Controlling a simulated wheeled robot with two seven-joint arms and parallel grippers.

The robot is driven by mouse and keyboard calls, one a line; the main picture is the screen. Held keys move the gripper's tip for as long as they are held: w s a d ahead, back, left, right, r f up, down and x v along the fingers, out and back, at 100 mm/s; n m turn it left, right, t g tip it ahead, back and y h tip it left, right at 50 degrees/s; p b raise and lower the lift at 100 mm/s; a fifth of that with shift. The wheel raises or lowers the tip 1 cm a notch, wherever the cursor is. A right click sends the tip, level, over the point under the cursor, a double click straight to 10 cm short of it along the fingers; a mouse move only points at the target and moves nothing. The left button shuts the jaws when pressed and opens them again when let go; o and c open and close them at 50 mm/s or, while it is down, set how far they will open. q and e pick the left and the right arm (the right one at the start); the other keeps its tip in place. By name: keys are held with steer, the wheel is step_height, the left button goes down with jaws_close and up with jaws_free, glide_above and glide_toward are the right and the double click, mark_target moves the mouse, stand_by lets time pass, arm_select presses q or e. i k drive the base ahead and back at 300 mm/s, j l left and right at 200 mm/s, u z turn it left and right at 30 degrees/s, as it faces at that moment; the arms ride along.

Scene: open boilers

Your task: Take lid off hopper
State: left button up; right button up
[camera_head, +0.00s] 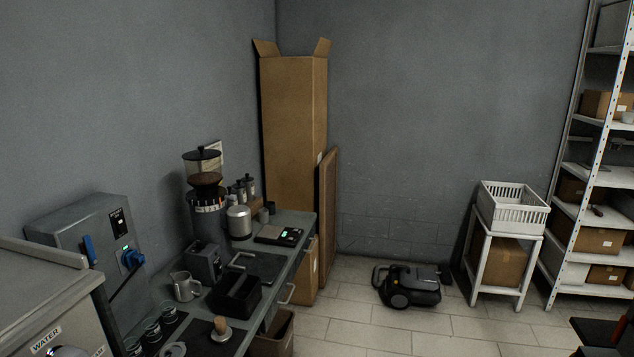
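A coffee grinder (208,219) stands at the back of the counter against the left wall. On top of it is a clear hopper (204,169) with brown beans low inside. A dark round lid (202,154) with a small knob sits on the hopper's top. I cannot tell whether the lid lies fully flush. Neither of my grippers is in view, and nothing touches the lid.
The counter (272,266) holds a metal pitcher (185,286), a black knock box (236,295), canisters (249,186) and a scale (279,235). A grey machine (95,238) stands at the left. A tall cardboard box (292,130) fills the corner. The tiled floor (350,322) right of the counter is largely clear.

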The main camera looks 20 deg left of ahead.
mark_target(202, 153)
steer(key=i+j, duration=0.1)
steer(key=i, duration=0.75)
steer(key=i+j, duration=0.1)
steer(key=i, duration=0.8)
steer(key=i+j, duration=0.15)
steer(key=i, duration=0.7)
steer(key=i+u, duration=0.45)
steer(key=i+l+u, duration=0.2)
steer(key=u, duration=0.3)
steer(key=i+l+u, duration=0.3)
steer(key=u, duration=0.15)
